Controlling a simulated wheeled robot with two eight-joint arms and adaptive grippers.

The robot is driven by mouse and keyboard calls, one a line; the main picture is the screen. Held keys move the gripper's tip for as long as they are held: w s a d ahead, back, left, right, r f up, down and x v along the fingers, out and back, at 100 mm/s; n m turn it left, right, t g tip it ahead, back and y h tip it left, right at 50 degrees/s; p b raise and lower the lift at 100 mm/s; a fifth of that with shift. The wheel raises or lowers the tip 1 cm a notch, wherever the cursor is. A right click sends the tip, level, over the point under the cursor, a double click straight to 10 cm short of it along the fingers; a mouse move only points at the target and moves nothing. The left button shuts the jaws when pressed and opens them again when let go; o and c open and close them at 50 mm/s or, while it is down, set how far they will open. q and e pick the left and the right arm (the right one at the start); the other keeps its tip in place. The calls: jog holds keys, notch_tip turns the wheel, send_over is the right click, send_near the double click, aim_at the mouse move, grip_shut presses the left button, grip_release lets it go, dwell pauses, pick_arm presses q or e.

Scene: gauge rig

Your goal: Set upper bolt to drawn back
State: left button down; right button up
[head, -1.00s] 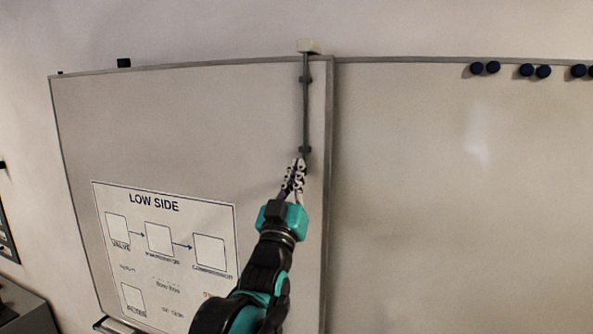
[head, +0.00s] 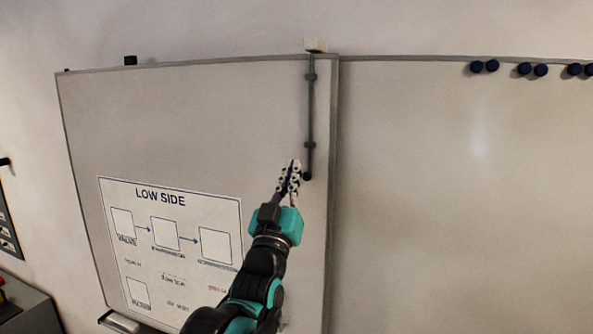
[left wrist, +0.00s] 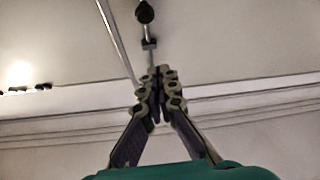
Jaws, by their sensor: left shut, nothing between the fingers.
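The upper bolt (head: 310,115) is a thin dark vertical rod on the whiteboard panel's right edge. Two guides hold it, and its top reaches a pale block (head: 315,45) above the frame. Its lower end is a dark round knob (head: 307,177). My left gripper (head: 293,165) is shut and empty, just left of the knob in the head view, with a small gap showing. In the left wrist view the knob (left wrist: 144,12) is at the top, beyond the shut fingertips (left wrist: 160,70). My right gripper is not in view.
The left panel (head: 190,120) carries a "LOW SIDE" sheet (head: 172,245). The right whiteboard (head: 450,200) has several dark round magnets (head: 485,66) along its top. A tray (head: 120,322) is at the lower left. The panel around the bolt is clear.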

pick_arm(q)
jog(key=d+b+v, duration=0.1)
jog(key=b+v, duration=0.1)
jog(key=v, duration=0.4)
jog(key=s+a+f+g+y+b, duration=0.1)
jog(key=a+f+g+b, duration=0.15)
jog(key=f+b, duration=0.7)
jog(key=s+a+f+g+y+b, duration=0.1)
jog(key=a+f+g+b, duration=0.15)
jog(key=f, duration=1.45)
jog(key=s+a+f+g+b, duration=0.1)
jog(key=a+f+g+b, duration=0.15)
jog(key=f+b, duration=0.75)
jog(key=s+a+f+g+y+b, duration=0.1)
jog(key=s+a+f+g+b, duration=0.1)
jog(key=f, duration=1.3)
jog(key=s+a+f+g+y+b, duration=0.1)
jog(key=s+f+g+b, duration=0.3)
jog(key=f, duration=1.1)
jog(key=s+a+f+g+y+b, duration=0.1)
jog(key=s+a+f+g+b, duration=0.2)
jog(key=s+f+b, duration=0.4)
jog(key=s+a+f, duration=0.1)
jog(key=s+f, duration=0.3)
jog(key=f, duration=0.4)
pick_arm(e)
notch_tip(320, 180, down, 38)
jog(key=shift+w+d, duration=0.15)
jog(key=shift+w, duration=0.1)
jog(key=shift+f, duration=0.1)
